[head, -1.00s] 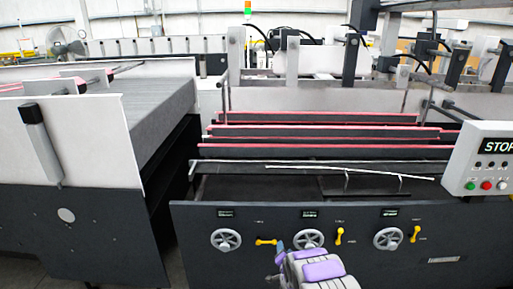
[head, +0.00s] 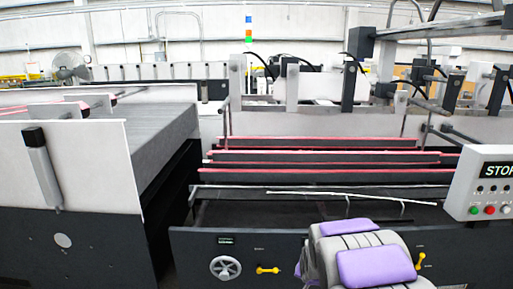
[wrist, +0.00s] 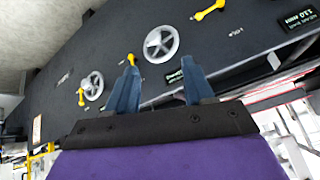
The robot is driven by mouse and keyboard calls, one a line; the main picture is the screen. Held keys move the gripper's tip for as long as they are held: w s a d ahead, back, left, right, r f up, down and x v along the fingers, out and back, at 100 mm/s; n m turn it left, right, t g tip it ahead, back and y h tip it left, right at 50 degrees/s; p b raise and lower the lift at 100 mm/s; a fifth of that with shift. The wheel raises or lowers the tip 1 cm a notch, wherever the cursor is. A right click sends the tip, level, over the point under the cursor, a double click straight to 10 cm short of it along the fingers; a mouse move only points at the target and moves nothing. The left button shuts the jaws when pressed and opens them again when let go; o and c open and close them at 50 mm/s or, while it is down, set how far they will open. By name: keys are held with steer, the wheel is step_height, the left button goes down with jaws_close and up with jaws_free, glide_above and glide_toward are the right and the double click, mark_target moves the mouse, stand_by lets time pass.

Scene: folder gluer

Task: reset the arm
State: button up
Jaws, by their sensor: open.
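My gripper (wrist: 160,88) shows in the wrist view as two blue fingers held apart, with nothing between them. They point toward the dark front panel of the machine and look clear of it, though the exact distance is hard to tell. In the head view my arm, grey with purple pads, rises at the bottom right of centre in front of the panel, and the gripper's fingers are hidden there.
The folder gluer's dark front panel (head: 200,248) bears a handwheel (head: 225,268) and a yellow lever (head: 267,269). A control box (head: 480,195) marked STOP juts out at right. A grey feeder unit (head: 85,165) stands at left, with a dark gap beside it.

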steer(key=s+a+r+n+g, duration=0.1)
steer(key=s+r, duration=0.3)
steer(key=s, duration=1)
steer(key=s+r+n+g, duration=0.2)
steer(key=s+r+g, duration=0.2)
steer(key=s, duration=1)
steer(key=s+a+r+n+g+y, duration=0.1)
steer(key=s+r+n+g, duration=0.1)
steer(key=s, duration=1.3)
step_height(320, 180, up, 2)
steer(key=shift+a+r+g, duration=0.15)
steer(key=shift+a+g, duration=0.2)
steer(key=shift+g, duration=0.35)
